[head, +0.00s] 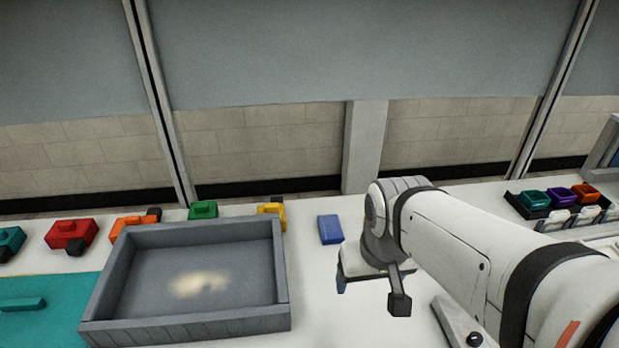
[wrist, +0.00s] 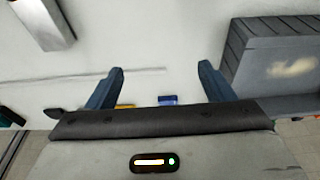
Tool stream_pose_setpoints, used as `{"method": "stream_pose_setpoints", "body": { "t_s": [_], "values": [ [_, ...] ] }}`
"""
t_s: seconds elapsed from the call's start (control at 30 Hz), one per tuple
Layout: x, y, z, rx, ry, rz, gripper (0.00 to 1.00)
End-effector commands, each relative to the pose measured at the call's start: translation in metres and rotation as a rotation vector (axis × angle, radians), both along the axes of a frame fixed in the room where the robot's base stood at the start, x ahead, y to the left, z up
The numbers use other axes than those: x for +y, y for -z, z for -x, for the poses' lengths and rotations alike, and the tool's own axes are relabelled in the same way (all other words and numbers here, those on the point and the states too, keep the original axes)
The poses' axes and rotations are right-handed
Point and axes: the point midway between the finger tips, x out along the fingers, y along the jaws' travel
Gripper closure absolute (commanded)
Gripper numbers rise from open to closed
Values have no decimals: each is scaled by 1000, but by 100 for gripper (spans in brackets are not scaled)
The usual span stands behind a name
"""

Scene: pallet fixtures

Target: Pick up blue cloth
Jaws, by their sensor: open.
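The blue cloth (head: 330,229) looks like a small folded block. It lies flat on the white table, right of the grey tray and just left of my arm in the head view. In the wrist view a blue piece (wrist: 168,99), which seems to be the cloth, shows small and partly hidden behind the gripper's edge. My gripper (wrist: 161,68) is open, with its two blue fingers wide apart and nothing between their tips. In the head view my arm hides most of the gripper; one blue fingertip shows below it, in front of the cloth and apart from it.
The empty grey tray (head: 283,268) stands left of the cloth. Yellow (head: 271,210), green (head: 203,210), orange (head: 131,225) and red (head: 71,233) pieces line the table's back. A dark rack (head: 517,207) with coloured pieces stands at right. Bare table surrounds the cloth.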

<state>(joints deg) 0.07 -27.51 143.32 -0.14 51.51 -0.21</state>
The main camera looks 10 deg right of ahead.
Motion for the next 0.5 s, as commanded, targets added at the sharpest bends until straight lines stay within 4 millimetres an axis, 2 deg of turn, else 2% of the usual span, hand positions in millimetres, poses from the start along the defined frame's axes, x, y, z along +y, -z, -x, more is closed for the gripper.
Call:
{"method": "stream_pose_setpoints", "body": {
  "t_s": [0.3,0.37,0.5],
  "values": [
    [0,0,0,0,0,0,25],
    [0,0,0,0,0,0,21],
    [0,-5,-11,5,0,0,20]
  ]
}}
